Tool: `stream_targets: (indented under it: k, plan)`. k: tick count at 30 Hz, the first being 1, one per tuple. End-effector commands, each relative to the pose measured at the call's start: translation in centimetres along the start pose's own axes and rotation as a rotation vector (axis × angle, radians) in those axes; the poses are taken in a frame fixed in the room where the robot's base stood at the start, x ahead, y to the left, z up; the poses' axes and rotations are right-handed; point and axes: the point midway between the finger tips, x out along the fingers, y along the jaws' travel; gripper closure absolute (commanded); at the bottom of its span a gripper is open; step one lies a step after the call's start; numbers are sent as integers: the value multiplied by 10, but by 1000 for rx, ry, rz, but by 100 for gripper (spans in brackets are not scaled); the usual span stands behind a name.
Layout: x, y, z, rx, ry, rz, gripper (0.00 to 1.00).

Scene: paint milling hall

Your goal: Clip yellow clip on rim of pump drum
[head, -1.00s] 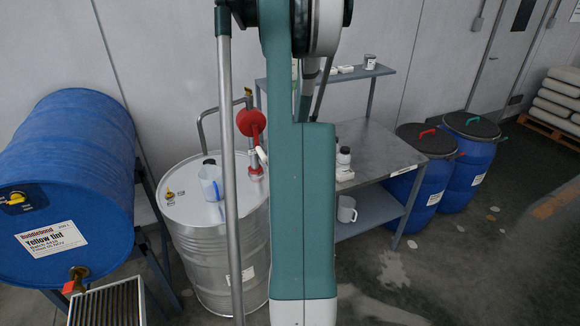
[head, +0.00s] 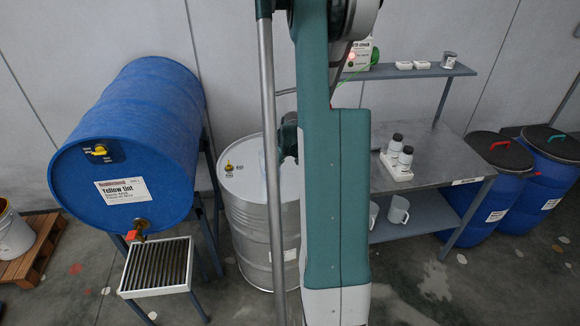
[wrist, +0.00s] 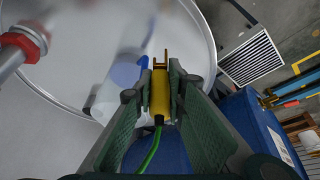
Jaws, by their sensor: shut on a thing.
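My gripper (wrist: 160,88) is shut on the yellow clip (wrist: 159,100), which has a two-pronged tip and a green cable (wrist: 151,152) trailing from its back. In the wrist view the clip overlaps the pale lid of the pump drum (wrist: 75,60); whether it touches the lid or rim I cannot tell. In the head view the pump drum (head: 246,215) is a silver steel drum, partly hidden by my arm. A red-collared pump pipe (wrist: 22,42) shows at the left of the wrist view. In the head view my arm hides the clip.
A jug with a blue handle (wrist: 125,73) stands on the drum lid beside the clip. A blue drum (head: 130,140) lies on a stand at left, above a grate (head: 158,268). A steel bench (head: 425,155) with bottles stands right.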

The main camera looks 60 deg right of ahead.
Motion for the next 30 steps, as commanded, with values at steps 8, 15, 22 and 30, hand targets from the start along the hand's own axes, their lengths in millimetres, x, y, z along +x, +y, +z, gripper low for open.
stream_targets:
  k: [8, 15, 22, 30]
  plan:
    - [10, -51, -39, -74, 1, -36, 100]
    - [19, -100, -70, -141, 2, -69, 100]
    - [23, -130, -87, -180, 2, -88, 100]
    - [24, -138, -91, -190, 2, -93, 100]
